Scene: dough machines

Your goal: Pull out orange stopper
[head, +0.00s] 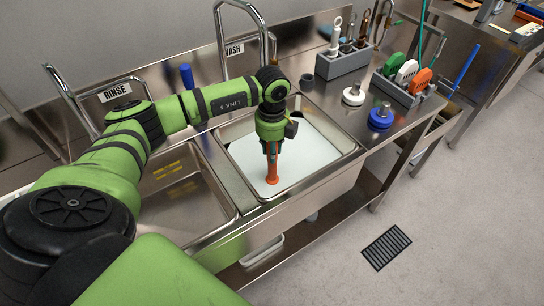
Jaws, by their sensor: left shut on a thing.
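The orange stopper (272,178) stands upright in the wash sink (341,170), its lower end against or near the pale surface that fills the basin. My left gripper (272,153) points down into this sink from above and is shut on the upper part of the stopper. The fingers hide the stopper's top. I cannot tell whether its base is still seated in the drain. My right gripper is not in view.
The rinse sink (215,205) lies to the left, under my arm. Faucets (218,45) rise behind the sinks. On the right counter stand a white-topped item (353,95), a blue one (381,117) and grey holders (408,95) with tools and brushes.

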